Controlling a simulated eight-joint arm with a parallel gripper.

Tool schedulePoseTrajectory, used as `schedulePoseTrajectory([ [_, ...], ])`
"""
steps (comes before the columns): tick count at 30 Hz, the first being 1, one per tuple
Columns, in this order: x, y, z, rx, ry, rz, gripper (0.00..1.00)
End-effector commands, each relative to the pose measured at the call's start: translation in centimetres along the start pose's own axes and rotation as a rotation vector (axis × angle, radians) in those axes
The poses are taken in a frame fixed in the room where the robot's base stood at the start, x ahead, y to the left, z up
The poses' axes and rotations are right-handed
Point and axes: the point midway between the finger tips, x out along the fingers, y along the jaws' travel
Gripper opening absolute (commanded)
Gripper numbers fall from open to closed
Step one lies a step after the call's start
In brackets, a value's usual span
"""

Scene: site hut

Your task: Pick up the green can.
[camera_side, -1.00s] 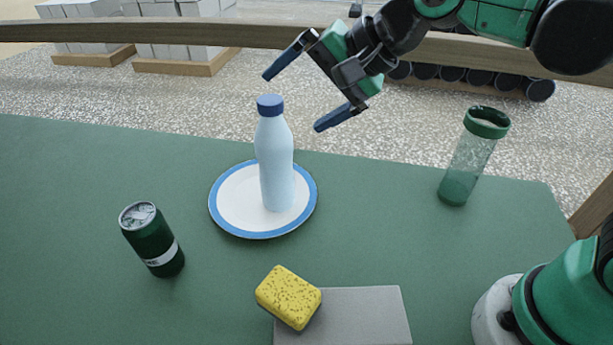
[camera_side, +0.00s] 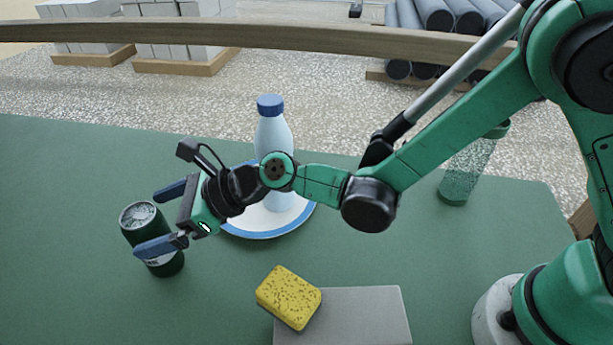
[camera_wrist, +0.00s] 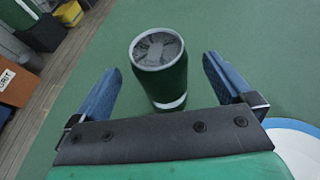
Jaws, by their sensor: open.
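The green can (camera_side: 139,218) stands upright at the left of the green table, dark green with a silver top and a pale band. My gripper (camera_side: 154,220) is open, with one blue finger in front of the can and the other behind it in the side view. In the wrist view the can (camera_wrist: 165,80) stands ahead, between the lines of the two spread fingers of my gripper (camera_wrist: 158,78). I cannot tell how far the fingertips reach past it. The front finger hides part of the can in the side view.
A blue-capped bottle (camera_side: 272,135) stands on a blue-rimmed plate (camera_side: 262,235), partly behind my arm. A yellow sponge (camera_side: 288,297) rests on a grey block (camera_side: 365,318) near the front.

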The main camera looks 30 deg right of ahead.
Motion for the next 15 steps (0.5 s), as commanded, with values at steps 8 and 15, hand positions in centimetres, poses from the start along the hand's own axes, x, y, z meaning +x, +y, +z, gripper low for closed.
schedulePoseTrajectory([
  [8, 3.6, 0.1, 0.0, -0.002, 0.001, 0.001, 1.0],
  [15, 4.5, 0.1, 0.0, -0.001, 0.001, 0.0, 1.0],
])
